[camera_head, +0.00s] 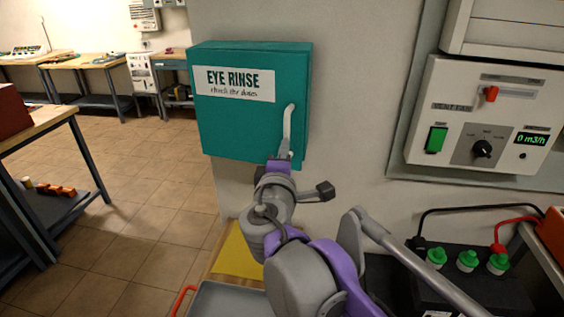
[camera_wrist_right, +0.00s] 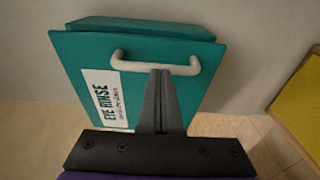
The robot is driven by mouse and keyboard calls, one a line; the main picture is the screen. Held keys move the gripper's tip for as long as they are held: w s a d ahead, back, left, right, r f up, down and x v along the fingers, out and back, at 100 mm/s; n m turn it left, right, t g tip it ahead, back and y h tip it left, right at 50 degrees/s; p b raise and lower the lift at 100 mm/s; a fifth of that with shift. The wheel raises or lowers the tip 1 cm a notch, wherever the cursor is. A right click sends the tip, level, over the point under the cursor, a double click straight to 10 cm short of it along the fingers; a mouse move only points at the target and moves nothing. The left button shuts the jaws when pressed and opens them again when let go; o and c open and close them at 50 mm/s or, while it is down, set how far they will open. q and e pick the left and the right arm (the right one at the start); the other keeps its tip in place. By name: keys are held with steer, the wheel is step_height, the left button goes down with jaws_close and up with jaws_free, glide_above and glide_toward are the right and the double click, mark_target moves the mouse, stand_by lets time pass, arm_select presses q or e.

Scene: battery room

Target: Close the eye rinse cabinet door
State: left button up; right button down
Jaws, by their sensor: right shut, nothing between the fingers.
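The teal eye rinse cabinet (camera_head: 305,100) hangs on the wall, and its door (camera_head: 240,125) with the EYE RINSE label faces me. No clear gap shows between door and box in the head view; I cannot tell if it is fully shut. In the right wrist view the door (camera_wrist_right: 150,90) fills the middle, with the box's top (camera_wrist_right: 140,27) behind it. The pale bar handle (camera_head: 288,125) is on the door's right side. My right gripper (camera_head: 284,152) is shut and empty at the handle's lower end; its fingertips overlap the handle (camera_wrist_right: 125,60) in the wrist view. Contact is unclear. My left gripper is not in view.
A control panel (camera_head: 460,117) is on the wall at right. Below it stands a black unit with green caps (camera_head: 466,261) and cables. A yellow mat (camera_head: 237,255) and grey tray (camera_head: 225,300) lie below the cabinet. Tiled floor (camera_head: 140,215) is open at left.

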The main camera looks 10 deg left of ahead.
mark_target(295, 133)
steer(key=shift+w, duration=0.35)
steer(key=w+p, duration=0.1)
steer(key=w, duration=0.1)
steer(key=w+d+p, duration=0.1)
steer(key=p, duration=0.1)
steer(key=shift+w+d+r, duration=0.2)
steer(key=shift+w, duration=0.15)
steer(key=shift+s, duration=0.15)
steer(key=shift+s+f, duration=0.1)
